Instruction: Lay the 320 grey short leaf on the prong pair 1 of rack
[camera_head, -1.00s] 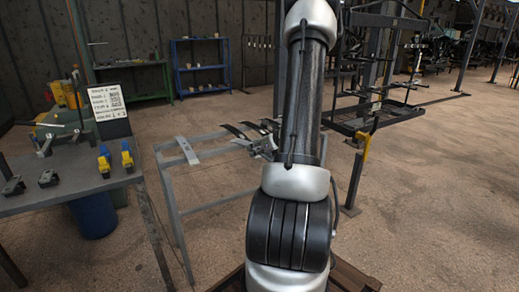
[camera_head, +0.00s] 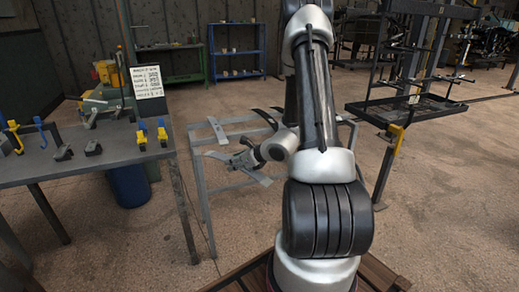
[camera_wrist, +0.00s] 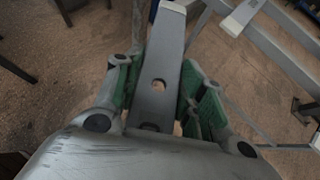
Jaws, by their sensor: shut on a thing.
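My gripper (camera_head: 243,162) is shut on a grey leaf (camera_head: 262,178), just over the grey rail stand. In the wrist view the leaf (camera_wrist: 168,48) is a flat grey strip with a hole, gripped between the green pads of my gripper (camera_wrist: 162,88). It points away from me, and its far end is pale. I cannot read a number on it. A dark rack (camera_head: 425,108) with prongs and a tray stands at the right in the head view. I cannot tell which prongs are pair 1.
The stand (camera_head: 203,190) carries another grey leaf (camera_head: 217,130) and dark curved leaves (camera_head: 266,118). A workbench (camera_head: 95,165) with clamps and a written sign (camera_head: 149,82) is at the left. Floor is open at the lower right.

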